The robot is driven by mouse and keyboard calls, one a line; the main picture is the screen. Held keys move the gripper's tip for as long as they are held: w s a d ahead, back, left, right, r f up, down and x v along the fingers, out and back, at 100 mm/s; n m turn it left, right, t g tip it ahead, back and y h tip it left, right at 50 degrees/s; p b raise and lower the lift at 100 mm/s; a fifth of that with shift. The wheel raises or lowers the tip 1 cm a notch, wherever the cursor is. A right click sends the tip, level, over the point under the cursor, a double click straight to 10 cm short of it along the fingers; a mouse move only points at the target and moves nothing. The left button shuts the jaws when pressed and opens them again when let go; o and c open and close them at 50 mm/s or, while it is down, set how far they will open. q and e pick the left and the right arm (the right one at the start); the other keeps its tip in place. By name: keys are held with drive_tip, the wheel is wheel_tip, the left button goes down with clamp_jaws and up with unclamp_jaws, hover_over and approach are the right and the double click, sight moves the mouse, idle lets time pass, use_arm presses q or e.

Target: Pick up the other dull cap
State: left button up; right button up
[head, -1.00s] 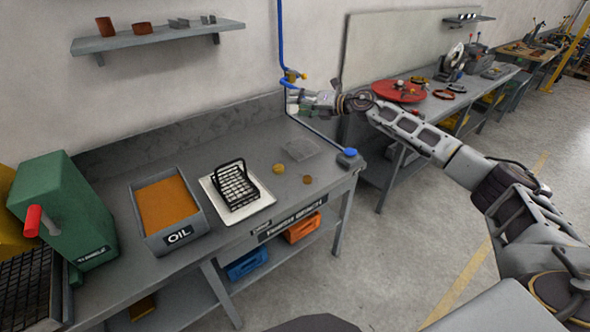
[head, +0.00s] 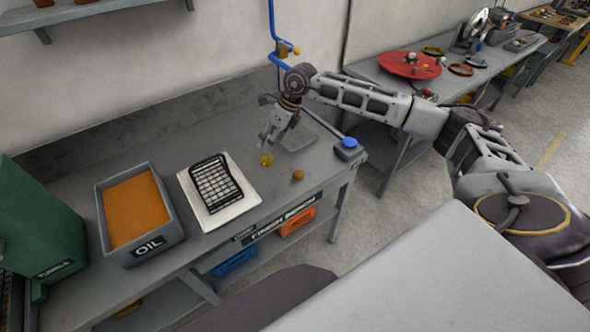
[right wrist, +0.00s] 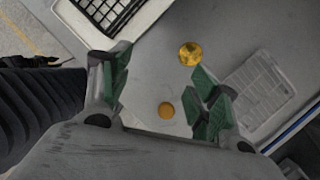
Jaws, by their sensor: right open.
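The dull cap (head: 298,175), a small brown-orange disc, lies on the grey bench near its front edge. In the right wrist view the dull cap (right wrist: 166,110) lies between my open fingers, nearer the palm side of the picture. A brighter yellow cap (head: 266,160) lies to its left; it is shinier in the right wrist view (right wrist: 190,53). My right gripper (head: 268,143) points down over the bench just behind the yellow cap. In the right wrist view the gripper (right wrist: 160,85) is open, with green pads and nothing between them in its grasp. My left gripper is out of view.
A black wire basket (head: 215,184) stands on a white tray (head: 248,202) left of the caps. An oil bin (head: 160,250) stands further left. A flat grey sheet (right wrist: 255,90) lies right of the caps, and a blue-topped button box (head: 347,148) stands at the bench's right end.

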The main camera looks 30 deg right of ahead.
drive_tip(key=s+d+f+g+h, duration=0.1)
drive_tip(key=s+d+g+h, duration=0.1)
drive_tip(key=s+d+h, duration=0.2)
drive_tip(key=shift+s+d+f+g, duration=0.3)
drive_tip(key=shift+s+d+f, duration=0.05)
drive_tip(key=shift+d, duration=1.25)
drive_tip(key=p, duration=0.1)
hover_over(298, 172)
drive_tip(key=shift+f, duration=4.3)
drive_tip(key=shift+s+a, duration=0.1)
drive_tip(key=shift+f, duration=0.15)
